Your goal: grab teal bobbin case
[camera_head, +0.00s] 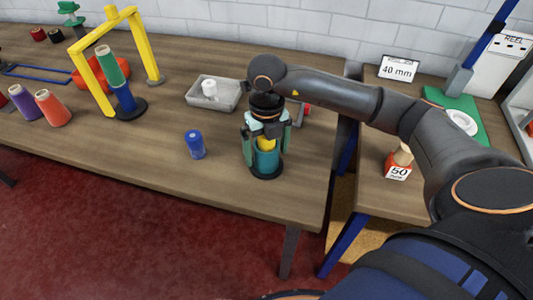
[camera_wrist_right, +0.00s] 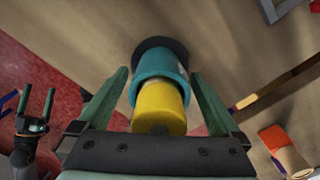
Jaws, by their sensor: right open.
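The teal bobbin case (camera_head: 266,164) stands upright on a black base near the front right of the brown table, with a yellow part on top. In the wrist view the case (camera_wrist_right: 160,85) and its yellow part (camera_wrist_right: 160,107) lie between the fingers. My right gripper (camera_head: 265,148) is open and points down over it, one finger on each side. In the wrist view the right gripper's fingers (camera_wrist_right: 158,95) show clear gaps to the yellow part. My left gripper (camera_wrist_right: 38,105) shows at the left of the wrist view, open and empty; it is outside the head view.
A blue bobbin (camera_head: 195,144) stands left of the case. A grey tray (camera_head: 228,101) with a white spool is behind. A yellow frame (camera_head: 87,43) and thread cones stand farther left. A weight marked 50 (camera_head: 398,171) is on the right table, past a gap.

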